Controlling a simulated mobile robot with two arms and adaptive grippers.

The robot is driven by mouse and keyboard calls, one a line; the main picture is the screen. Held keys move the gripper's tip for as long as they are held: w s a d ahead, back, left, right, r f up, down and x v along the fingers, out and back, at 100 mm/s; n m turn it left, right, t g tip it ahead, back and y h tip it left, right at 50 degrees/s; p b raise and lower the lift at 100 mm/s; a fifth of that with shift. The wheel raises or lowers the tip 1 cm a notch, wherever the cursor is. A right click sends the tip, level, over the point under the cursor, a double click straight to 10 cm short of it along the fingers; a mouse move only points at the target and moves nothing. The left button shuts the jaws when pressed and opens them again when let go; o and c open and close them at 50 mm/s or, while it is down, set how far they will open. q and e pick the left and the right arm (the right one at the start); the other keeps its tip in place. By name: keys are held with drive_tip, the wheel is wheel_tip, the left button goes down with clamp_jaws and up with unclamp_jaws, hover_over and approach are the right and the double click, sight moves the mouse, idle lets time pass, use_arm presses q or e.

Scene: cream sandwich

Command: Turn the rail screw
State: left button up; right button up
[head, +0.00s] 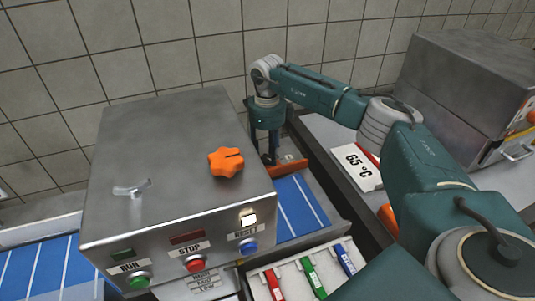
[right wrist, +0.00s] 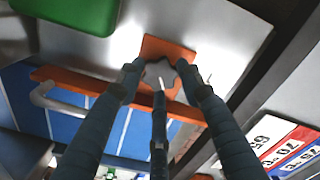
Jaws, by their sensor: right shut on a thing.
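My right gripper (head: 266,150) points down behind the right side of the steel machine. In the right wrist view its fingers (right wrist: 160,76) close around a small dark knob, the rail screw (right wrist: 160,68), at the orange guide rail. The fingers hide much of the screw. The orange rail (head: 291,167) lies across the blue conveyor belt in the head view. It also shows in the right wrist view (right wrist: 70,84), with an orange plate (right wrist: 165,46) beyond the fingertips. My left gripper is out of view.
The steel machine (head: 165,135) carries an orange star knob (head: 226,162) and run, stop and reset buttons. A tray of coloured markers (head: 312,275) stands in front.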

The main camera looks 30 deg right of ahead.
sight(266, 157)
drive_tip(key=shift+w+r, duration=0.25)
idle(0.3)
drive_tip(key=o, duration=0.9)
drive_tip(key=shift+c, duration=0.2)
drive_tip(key=shift+a+f, duration=0.1)
drive_tip(key=shift+s+f, duration=0.1)
wheel_tip(266, 157, up, 12)
